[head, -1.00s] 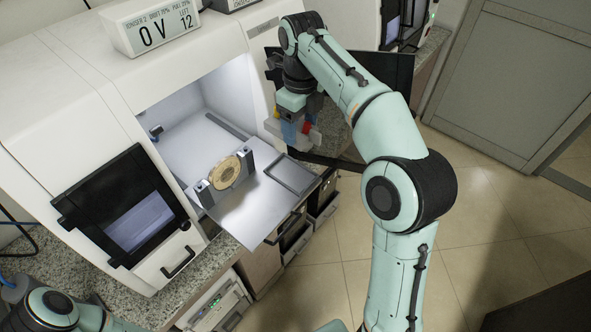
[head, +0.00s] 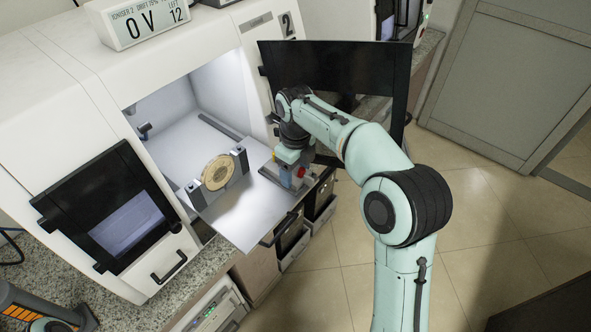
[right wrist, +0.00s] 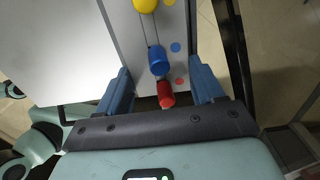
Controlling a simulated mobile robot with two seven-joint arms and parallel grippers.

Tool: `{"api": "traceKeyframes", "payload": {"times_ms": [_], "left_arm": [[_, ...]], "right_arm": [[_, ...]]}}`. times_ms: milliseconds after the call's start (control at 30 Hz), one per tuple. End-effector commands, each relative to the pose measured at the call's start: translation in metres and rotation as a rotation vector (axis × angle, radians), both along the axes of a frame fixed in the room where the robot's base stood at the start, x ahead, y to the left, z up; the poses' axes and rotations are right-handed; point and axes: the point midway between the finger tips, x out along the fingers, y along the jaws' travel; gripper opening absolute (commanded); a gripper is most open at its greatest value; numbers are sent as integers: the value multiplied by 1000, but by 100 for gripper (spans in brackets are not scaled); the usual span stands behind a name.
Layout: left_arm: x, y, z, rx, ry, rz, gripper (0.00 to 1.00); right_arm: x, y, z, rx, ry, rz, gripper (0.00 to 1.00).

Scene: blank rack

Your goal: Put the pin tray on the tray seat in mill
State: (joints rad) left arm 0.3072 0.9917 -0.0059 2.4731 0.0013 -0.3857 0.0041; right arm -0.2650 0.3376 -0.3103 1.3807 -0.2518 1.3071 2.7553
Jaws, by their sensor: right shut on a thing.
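My right gripper (head: 292,180) is shut on the pin tray, low at the right edge of the mill's slide-out plate. In the right wrist view the pin tray (right wrist: 128,28) is a grey strip between my blue fingers (right wrist: 162,92), with yellow, blue and red pins and coloured dots. The tray seat (head: 268,174) is a thin rectangular frame on the right of the plate; the gripper and tray partly cover it. Whether the tray touches the seat cannot be told. The mill (head: 75,90) is white with its chamber open.
A round tan disc (head: 218,172) stands in a clamp on the plate (head: 240,215), left of the seat. A dark open door panel (head: 335,62) stands behind my right arm. A dark, orange-striped object (head: 35,305) is at lower left. Open floor lies right.

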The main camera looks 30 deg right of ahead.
Motion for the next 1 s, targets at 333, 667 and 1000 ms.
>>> {"api": "traceKeyframes", "payload": {"times_ms": [333,667,1000], "left_arm": [[0,0,0,0,0,0,42],[0,0,0,0,0,0,42],[12,0,15,0,-13,0,42]], "right_arm": [[0,0,-1,0,-1,0,80],[1,0,0,0,-2,0,93],[2,0,52,0,-9,1,93]]}}
